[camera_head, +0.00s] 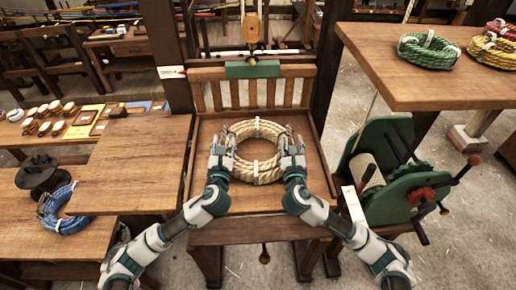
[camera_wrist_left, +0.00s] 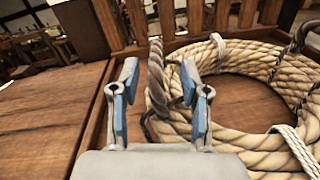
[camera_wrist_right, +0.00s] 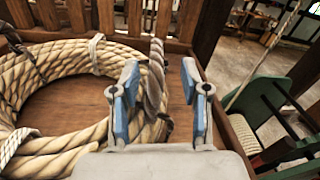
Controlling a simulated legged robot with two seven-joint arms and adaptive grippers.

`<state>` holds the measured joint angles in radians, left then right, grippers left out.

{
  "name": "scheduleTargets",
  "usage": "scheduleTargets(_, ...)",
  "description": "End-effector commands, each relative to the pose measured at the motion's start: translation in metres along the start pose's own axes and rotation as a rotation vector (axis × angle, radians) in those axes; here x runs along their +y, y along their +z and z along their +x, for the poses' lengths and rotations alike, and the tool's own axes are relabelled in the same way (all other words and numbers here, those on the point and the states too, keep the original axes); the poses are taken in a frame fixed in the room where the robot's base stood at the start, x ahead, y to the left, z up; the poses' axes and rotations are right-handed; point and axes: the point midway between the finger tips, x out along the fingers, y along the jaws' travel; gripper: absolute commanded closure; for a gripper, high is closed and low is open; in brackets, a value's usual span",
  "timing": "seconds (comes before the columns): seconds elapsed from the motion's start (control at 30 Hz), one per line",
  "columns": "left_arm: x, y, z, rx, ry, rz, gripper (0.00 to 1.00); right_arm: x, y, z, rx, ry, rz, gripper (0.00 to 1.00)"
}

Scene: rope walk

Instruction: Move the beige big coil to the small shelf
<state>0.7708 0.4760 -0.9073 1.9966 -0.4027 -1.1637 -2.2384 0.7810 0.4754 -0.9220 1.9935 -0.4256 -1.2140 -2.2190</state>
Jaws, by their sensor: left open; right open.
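The big beige coil (camera_head: 258,174) lies flat in a shallow wooden tray-like stand (camera_head: 205,145) with a slatted back. Pale ties bind it, and a rope loop stands up at each side. My left gripper (camera_head: 222,148) is open at the coil's left side; in the left wrist view the coil's left loop (camera_wrist_left: 157,75) stands just beyond and between its fingers (camera_wrist_left: 160,85). My right gripper (camera_head: 291,148) is open at the right side; in the right wrist view the right loop (camera_wrist_right: 154,80) shows between its fingers (camera_wrist_right: 160,85). Which shelf is the small one, I cannot tell.
A bare wooden surface (camera_head: 140,165) adjoins the stand on the left. A blue coil (camera_head: 62,210) lies at the far left. A green winding machine (camera_head: 385,170) stands close on the right. A table (camera_head: 400,85) at upper right holds green (camera_head: 428,50) and yellow (camera_head: 490,48) coils.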

Motion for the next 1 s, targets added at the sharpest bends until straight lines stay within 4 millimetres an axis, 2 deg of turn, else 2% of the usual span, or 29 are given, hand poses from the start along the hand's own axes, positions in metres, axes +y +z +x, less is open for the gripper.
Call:
scheduleTargets(0.1,0.000,0.000,0.018,0.001,0.001,-0.001,0.54,0.000,0.001,0.018,-0.001,-0.001,0.000,0.54)
scheduleTargets(0.23,0.001,0.000,0.029,0.001,0.001,-0.001,0.54,0.001,0.001,0.029,-0.002,-0.001,-0.001,0.54)
scheduleTargets(0.63,0.000,0.000,0.035,0.000,-0.001,-0.001,0.54,0.000,0.001,0.035,-0.002,0.000,0.000,0.54)
scheduleTargets(0.67,0.000,0.000,0.035,0.000,-0.001,-0.001,0.59,0.000,0.001,0.035,-0.001,0.000,0.000,0.59)
scheduleTargets(0.8,0.000,0.000,0.035,0.000,-0.001,-0.001,0.94,0.000,0.001,0.035,-0.001,0.000,0.000,0.94)
scheduleTargets(0.83,0.000,0.000,0.035,0.000,-0.001,-0.001,1.00,0.000,0.001,0.035,-0.001,0.000,0.000,1.00)
scheduleTargets(1.0,-0.001,0.000,0.035,0.000,-0.002,-0.001,1.00,0.000,0.001,0.035,-0.002,0.000,0.000,1.00)
